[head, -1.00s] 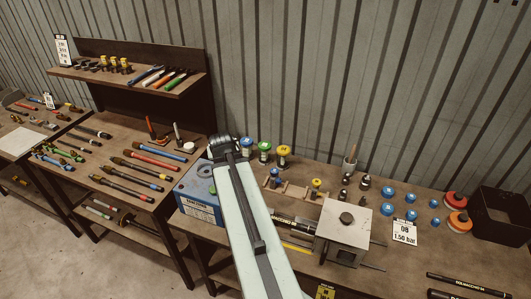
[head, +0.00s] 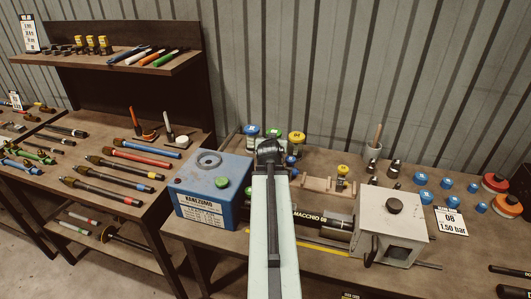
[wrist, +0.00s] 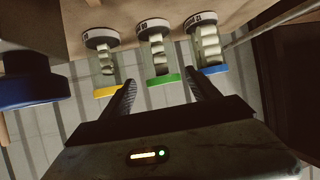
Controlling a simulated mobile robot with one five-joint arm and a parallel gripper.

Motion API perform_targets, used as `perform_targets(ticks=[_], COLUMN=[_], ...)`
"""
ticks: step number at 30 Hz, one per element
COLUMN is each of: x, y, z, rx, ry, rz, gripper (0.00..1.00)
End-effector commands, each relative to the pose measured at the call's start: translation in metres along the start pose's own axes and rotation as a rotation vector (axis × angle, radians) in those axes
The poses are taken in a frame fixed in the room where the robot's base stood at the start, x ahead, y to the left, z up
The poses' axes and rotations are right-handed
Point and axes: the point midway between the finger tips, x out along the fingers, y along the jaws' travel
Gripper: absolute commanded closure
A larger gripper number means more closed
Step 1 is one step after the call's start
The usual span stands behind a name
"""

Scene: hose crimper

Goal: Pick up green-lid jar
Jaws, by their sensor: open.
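The green-lid jar (head: 272,131) stands at the back of the workbench between a blue-lid jar (head: 250,131) and a yellow-lid jar (head: 297,138). My gripper (head: 270,150) hides its lower part in the head view. In the wrist view, where the jars appear lid-down, the green-lid jar (wrist: 160,62) shows pale contents and a dark base. My gripper (wrist: 161,86) is open and empty there, its two fingers spread to either side of the green lid, which lies just beyond the tips. The yellow-lid jar (wrist: 105,65) and blue-lid jar (wrist: 208,48) flank it.
A blue box (head: 210,190) with a green button stands left of my arm. A wooden rack (head: 325,186) and a grey metal block (head: 390,228) are to the right. A large blue round thing (wrist: 28,88) is close at the wrist view's left edge.

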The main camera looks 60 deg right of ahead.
Motion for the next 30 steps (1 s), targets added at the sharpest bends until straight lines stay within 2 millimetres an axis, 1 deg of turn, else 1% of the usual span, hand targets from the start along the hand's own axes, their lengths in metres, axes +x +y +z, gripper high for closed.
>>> perform_targets(ticks=[4,9,14,17,21,23,25,30], x=[0.003,0.026,0.029,0.042,0.069,0.077,0.08,0.078], y=[0.002,0.002,0.002,0.001,0.0,0.0,0.001,0.0], z=[-0.001,0.0,-0.001,-0.001,-0.001,-0.001,-0.003,-0.003], rx=[0.001,0.002,0.002,0.002,0.002,0.001,0.001,0.001], ry=[0.002,0.001,0.001,0.001,0.001,0.001,0.001,0.0], rz=[0.002,0.002,0.002,0.002,0.003,0.003,0.003,0.002], gripper=[0.3,0.3,0.3,0.3,0.3,0.3,0.3,0.3])
